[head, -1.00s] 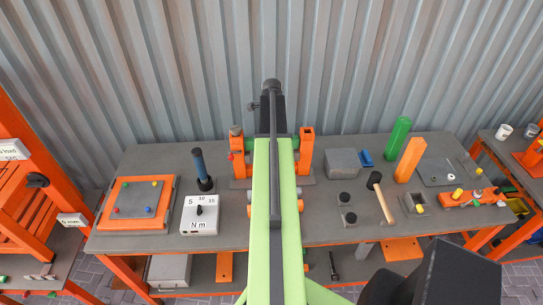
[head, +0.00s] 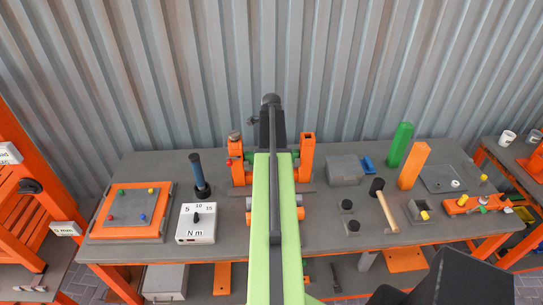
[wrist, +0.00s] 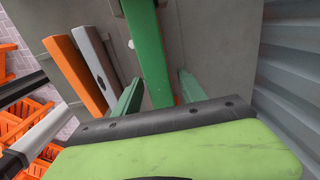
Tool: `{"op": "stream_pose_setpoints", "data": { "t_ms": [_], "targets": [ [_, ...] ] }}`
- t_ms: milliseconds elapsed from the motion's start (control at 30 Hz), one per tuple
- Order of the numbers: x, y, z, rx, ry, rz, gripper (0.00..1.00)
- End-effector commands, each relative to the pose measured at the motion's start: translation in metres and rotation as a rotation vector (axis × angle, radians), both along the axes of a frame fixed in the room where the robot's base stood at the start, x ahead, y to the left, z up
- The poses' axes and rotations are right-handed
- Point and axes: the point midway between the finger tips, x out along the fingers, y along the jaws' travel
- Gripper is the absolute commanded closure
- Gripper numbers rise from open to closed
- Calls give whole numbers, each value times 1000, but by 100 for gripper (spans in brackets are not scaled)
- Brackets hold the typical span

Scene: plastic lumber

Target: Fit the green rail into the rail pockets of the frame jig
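The green rail (wrist: 147,55) runs lengthwise between my gripper's green fingers in the wrist view. My gripper (wrist: 160,95) is open, with gaps between its fingers and the rail. The frame jig shows in the head view as two orange uprights, left (head: 237,165) and right (head: 306,155), on a grey plate. Small green parts show between them beside my arm, which hides most of the middle. An orange bar (wrist: 75,70) and a grey bar (wrist: 97,60) lie beside the rail in the wrist view. Whether the rail is seated in the pockets cannot be told.
A grey block (head: 344,170), a mallet (head: 384,205), a green post (head: 399,145) and an orange post (head: 413,165) are right. Corrugated wall stands behind.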

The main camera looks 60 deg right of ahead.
Motion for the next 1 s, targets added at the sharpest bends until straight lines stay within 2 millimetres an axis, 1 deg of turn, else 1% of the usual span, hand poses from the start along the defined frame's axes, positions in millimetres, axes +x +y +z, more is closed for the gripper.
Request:
{"op": "stream_pose_setpoints", "data": {
  "t_ms": [233, 367, 467, 800, 900, 1000],
  "targets": [
    [0, 0, 4, 0, 0, 0, 51],
    [0, 0, 17, 0, 0, 0, 51],
    [0, 0, 34, 0, 0, 1, 51],
    [0, 0, 109, 0, 0, 1, 51],
    [0, 0, 122, 0, 0, 1, 51],
    [0, 0, 126, 0, 0, 1, 51]
  ]
}}
